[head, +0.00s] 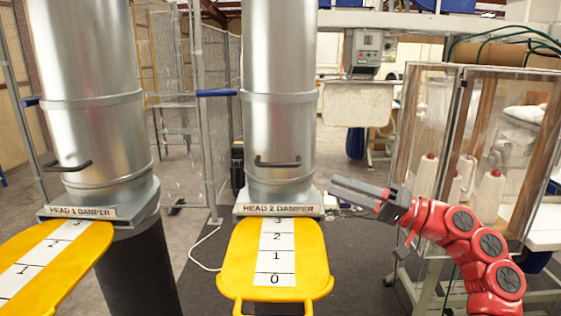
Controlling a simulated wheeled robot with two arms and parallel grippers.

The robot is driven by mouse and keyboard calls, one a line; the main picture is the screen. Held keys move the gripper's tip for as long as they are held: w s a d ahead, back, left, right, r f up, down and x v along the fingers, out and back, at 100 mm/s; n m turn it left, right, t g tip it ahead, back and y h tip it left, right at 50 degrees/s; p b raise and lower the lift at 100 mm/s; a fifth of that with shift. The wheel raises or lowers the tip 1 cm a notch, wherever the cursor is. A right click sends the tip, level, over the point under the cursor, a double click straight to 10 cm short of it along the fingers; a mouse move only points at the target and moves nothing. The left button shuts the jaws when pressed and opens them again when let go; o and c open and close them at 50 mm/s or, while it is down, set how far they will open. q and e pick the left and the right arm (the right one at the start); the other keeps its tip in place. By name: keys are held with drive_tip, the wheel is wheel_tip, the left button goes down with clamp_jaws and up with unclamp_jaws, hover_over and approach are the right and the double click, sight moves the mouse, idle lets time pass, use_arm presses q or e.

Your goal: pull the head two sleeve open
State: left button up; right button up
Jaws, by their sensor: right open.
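The head 2 duct (279,120) is a shiny metal cylinder in the middle of the head view, with a short dark handle (278,163) on its front. Below it is a plate (279,209) lettered HEAD 2 DAMPER. From under this plate a yellow slide (312,262) sticks out towards me, with a white scale showing 3, 2, 1 and 0 and a yellow bar (275,306) at its near end. My right gripper (334,187) is open and empty, just right of the damper plate, pointing left and apart from the slide. My left gripper is out of view.
A matching head 1 duct (97,125) and its yellow slide (78,255) stand at the left. A clear-walled cabinet (425,120) with white cones stands behind my right arm. Dark floor (360,280) is clear right of the slide.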

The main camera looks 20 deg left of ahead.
sight(277, 165)
drive_tip(key=p+x, duration=0.3)
drive_tip(key=x, duration=1)
drive_tip(key=shift+r+p, duration=0.2)
drive_tip(key=shift+p, duration=0.2)
drive_tip(key=shift+w+a, duration=0.15)
drive_tip(key=shift+a, duration=0.55)
clamp_jaws()
